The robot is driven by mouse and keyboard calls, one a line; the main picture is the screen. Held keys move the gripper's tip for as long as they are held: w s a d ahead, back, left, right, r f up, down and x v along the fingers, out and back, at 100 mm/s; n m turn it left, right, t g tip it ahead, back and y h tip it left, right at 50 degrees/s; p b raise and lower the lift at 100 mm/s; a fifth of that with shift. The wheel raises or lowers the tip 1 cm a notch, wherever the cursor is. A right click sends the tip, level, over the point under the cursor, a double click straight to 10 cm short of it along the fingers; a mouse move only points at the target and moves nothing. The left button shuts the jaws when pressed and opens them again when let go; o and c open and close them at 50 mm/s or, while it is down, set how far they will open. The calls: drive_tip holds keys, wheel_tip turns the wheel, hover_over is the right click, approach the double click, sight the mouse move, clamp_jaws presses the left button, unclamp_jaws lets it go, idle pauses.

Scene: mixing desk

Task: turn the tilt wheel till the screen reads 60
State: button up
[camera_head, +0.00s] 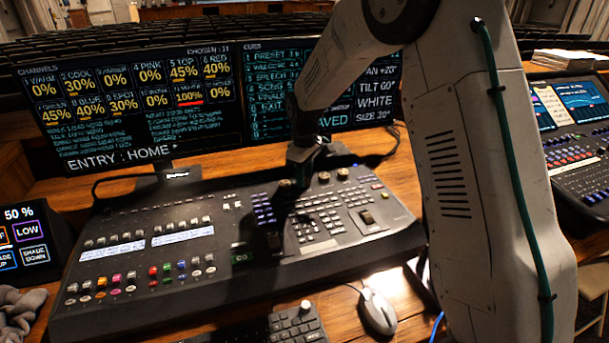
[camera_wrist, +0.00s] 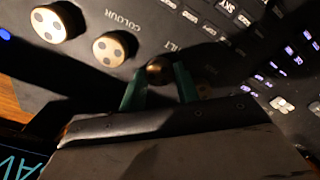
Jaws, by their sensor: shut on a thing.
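My gripper (camera_wrist: 161,80) has its two green fingers on either side of a small brass knob, the tilt wheel (camera_wrist: 158,69), and is shut on it. A partly covered label beside it ends in "ILT". In the head view my gripper (camera_head: 302,174) points down at the upper part of the mixing desk (camera_head: 225,274), and my arm's shadow and wrist hide the wheel there. The right-hand screen (camera_head: 376,97) reads TILT 60°, with WHITE and SIZE 20° below it. The line above is partly covered by my arm.
Two larger pale-topped knobs (camera_wrist: 112,48) stand beside the held wheel, one near the COLOUR label. The left screen (camera_head: 125,110) shows channels and "ENTRY : HOME". A mouse (camera_head: 378,311) and keypad (camera_head: 298,325) lie in front of the desk. A second console (camera_head: 575,160) stands at right.

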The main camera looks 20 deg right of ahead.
drive_tip(key=o, duration=1)
drive_tip(key=shift+r, duration=0.1)
wheel_tip(320, 180, up, 8)
drive_tip(key=shift+f, duration=0.15)
drive_tip(key=shift+s+m, duration=0.1)
drive_tip(key=shift+m, duration=0.2)
drive_tip(key=s+d+r+m, duration=0.1)
drive_tip(key=s+r+m, duration=0.1)
drive_tip(key=s, duration=1.1)
drive_tip(key=s+d+r+m+t, duration=0.1)
drive_tip(key=s+r+m, duration=0.2)
drive_tip(key=s, duration=1.1)
drive_tip(key=s+d+r+m, duration=0.1)
drive_tip(key=s+r, duration=0.4)
drive_tip(key=s, duration=0.9)
drive_tip(key=shift+r+m, duration=0.2)
drive_tip(key=shift+m, duration=0.6)
